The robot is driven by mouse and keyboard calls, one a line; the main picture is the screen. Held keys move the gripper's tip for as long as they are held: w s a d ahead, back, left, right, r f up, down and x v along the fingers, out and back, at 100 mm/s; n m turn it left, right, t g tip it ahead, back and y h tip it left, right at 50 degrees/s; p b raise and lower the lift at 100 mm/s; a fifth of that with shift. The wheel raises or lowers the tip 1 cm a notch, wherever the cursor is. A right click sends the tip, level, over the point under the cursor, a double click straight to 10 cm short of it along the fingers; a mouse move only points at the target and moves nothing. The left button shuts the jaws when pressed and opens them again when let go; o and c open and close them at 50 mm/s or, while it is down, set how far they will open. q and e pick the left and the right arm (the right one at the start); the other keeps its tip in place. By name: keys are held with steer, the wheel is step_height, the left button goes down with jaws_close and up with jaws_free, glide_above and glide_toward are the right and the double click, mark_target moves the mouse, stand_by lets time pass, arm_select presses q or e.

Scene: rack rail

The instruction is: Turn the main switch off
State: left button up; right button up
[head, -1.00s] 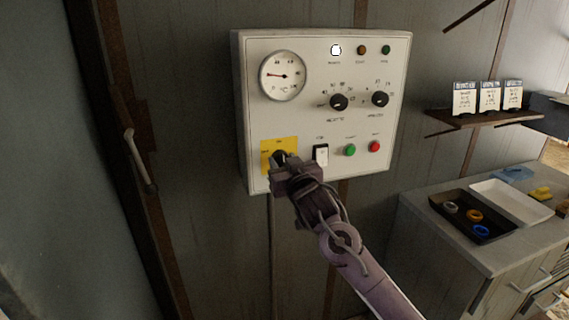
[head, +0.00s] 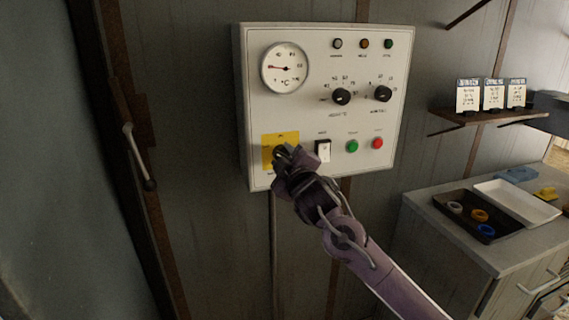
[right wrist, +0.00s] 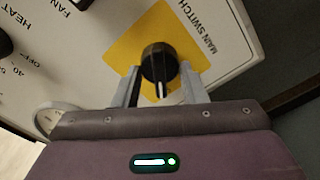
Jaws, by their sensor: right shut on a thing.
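The main switch is a black knob with a white pointer line (right wrist: 159,62) on a yellow plate (right wrist: 125,45) labelled MAIN SWITCH. In the head view the yellow plate (head: 290,138) is at the lower left of the control panel (head: 300,112). My right gripper (head: 284,154) is at the knob and covers most of it there. In the right wrist view its two fingers stand on either side of the knob, shut on it. The lamp at the panel's top left (head: 337,43) is dark. My left gripper is out of view.
A white rocker switch (head: 323,150) and green (head: 352,146) and red (head: 377,143) buttons are close right of my gripper. Two black dials (head: 341,96) (head: 382,93) sit above. A cabinet with trays (head: 520,203) stands at the right.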

steer(key=shift+f+n+b, duration=0.15)
steer(key=shift+n+b, duration=0.85)
steer(key=shift+n, duration=0.75)
steer(key=shift+f+n+b, duration=0.1)
steer(key=shift+n+b, duration=0.9)
steer(key=shift+n, duration=0.75)
steer(key=o, duration=1)
steer(key=shift+s, duration=0.1)
